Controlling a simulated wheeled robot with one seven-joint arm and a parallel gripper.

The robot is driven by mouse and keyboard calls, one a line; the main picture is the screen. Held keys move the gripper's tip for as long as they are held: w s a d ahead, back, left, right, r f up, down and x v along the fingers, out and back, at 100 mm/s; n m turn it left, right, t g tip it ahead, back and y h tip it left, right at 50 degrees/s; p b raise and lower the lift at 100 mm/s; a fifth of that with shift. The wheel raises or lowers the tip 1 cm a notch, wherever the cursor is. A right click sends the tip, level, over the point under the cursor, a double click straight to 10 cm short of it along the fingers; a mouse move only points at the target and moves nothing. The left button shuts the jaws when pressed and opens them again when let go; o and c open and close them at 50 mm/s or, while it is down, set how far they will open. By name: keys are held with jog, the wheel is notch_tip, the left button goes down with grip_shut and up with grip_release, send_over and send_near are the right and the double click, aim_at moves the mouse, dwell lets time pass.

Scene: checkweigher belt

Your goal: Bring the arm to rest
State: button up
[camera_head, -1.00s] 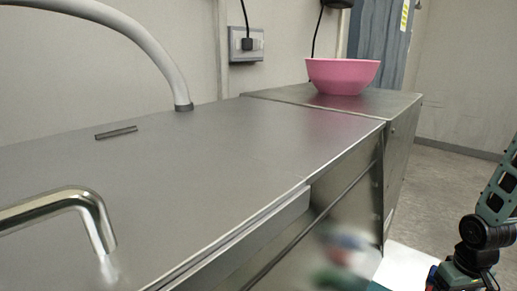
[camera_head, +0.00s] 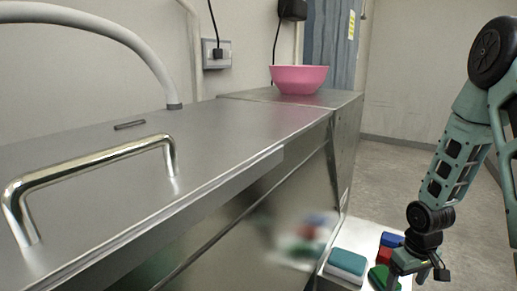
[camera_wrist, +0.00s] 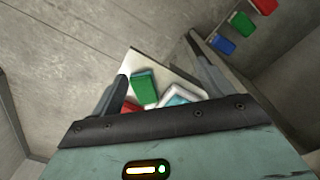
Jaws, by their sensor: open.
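My arm (camera_head: 455,160) hangs down at the right side of the head view, clear of the steel counter. My gripper (camera_head: 418,278) is at its low end, pointing down near the coloured blocks on a pale surface. In the wrist view its two fingers (camera_wrist: 163,85) are spread apart with nothing gripped between them. A green block (camera_wrist: 145,87), a red block (camera_wrist: 130,107) and a teal-and-white block (camera_wrist: 178,96) lie below and beyond the fingers.
The pale surface (camera_head: 362,232) also carries a blue block (camera_head: 391,239). The steel counter (camera_head: 220,125) with a bent metal handle (camera_head: 100,158) fills the left. A pink bowl (camera_head: 299,80) stands at its far end. Open floor (camera_head: 390,165) lies behind my arm.

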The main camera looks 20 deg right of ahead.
jog(key=w+a+r+t, duration=0.2)
jog(key=a+r, duration=1.4)
jog(key=a, duration=0.1)
jog(key=s+a+f+n+g+b, duration=0.1)
jog(key=s+a+f+n+b, duration=0.1)
jog(key=s+a, duration=0.5)
jog(key=s+a+f+n+g+b, duration=0.1)
jog(key=s+a+n+b, duration=0.4)
jog(key=a, duration=0.7)
jog(key=shift+s+a+f+n+y, duration=0.25)
jog(key=shift+s+f+n+y, duration=0.2)
jog(key=shift+s+n, duration=0.5)
jog(key=shift+s, duration=0.1)
